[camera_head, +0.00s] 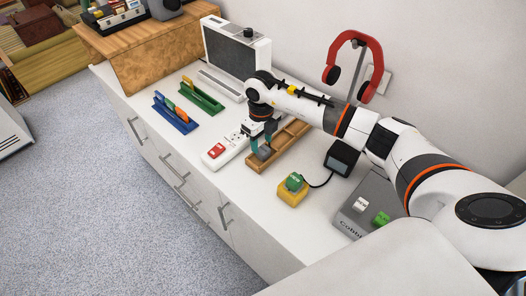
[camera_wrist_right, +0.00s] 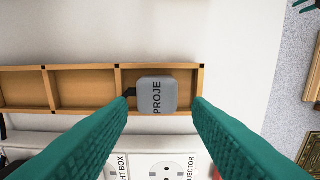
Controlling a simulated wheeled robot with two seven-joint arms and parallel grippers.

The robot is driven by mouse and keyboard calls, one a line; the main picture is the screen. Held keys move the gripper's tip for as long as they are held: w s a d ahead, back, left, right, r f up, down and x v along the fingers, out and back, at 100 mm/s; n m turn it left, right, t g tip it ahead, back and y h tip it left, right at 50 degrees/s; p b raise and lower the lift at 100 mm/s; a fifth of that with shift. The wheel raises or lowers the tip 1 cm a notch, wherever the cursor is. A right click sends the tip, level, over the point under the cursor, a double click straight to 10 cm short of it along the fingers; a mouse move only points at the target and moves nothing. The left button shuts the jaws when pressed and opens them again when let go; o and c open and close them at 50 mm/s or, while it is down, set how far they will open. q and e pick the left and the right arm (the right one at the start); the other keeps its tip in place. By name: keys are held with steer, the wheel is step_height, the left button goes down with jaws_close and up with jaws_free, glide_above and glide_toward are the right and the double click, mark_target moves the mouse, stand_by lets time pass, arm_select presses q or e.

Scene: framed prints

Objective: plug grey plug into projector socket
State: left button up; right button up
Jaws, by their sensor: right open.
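The grey plug (camera_wrist_right: 157,96), lettered "PROJE", sits in the end compartment of a wooden tray (camera_wrist_right: 85,68); the plug also shows in the head view (camera_head: 264,153). My right gripper (camera_head: 262,143) is over the tray. In the right wrist view its teal fingers (camera_wrist_right: 160,108) are spread either side of the plug, with gaps. The white power strip (camera_head: 228,150) lies beside the tray; in the wrist view, a socket with a label ending "JECTOR" (camera_wrist_right: 166,170) shows empty at the lower edge. A teal shape (camera_wrist_right: 302,4) in the wrist view's corner looks like part of my left gripper.
A green plug on a yellow block (camera_head: 293,190), a grey box (camera_head: 367,203) and a headphone stand (camera_head: 352,70) are to the right. Blue (camera_head: 175,115) and green (camera_head: 203,97) racks stand left.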

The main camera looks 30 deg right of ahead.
mark_target(263, 149)
step_height(263, 149, down, 4)
steer(key=shift+s+d+f+p, duration=0.15)
steer(key=shift+p, duration=0.2)
steer(key=c, duration=0.7)
step_height(263, 149, up, 10)
steer(key=shift+r+b, duration=0.1)
steer(key=shift+b, duration=0.65)
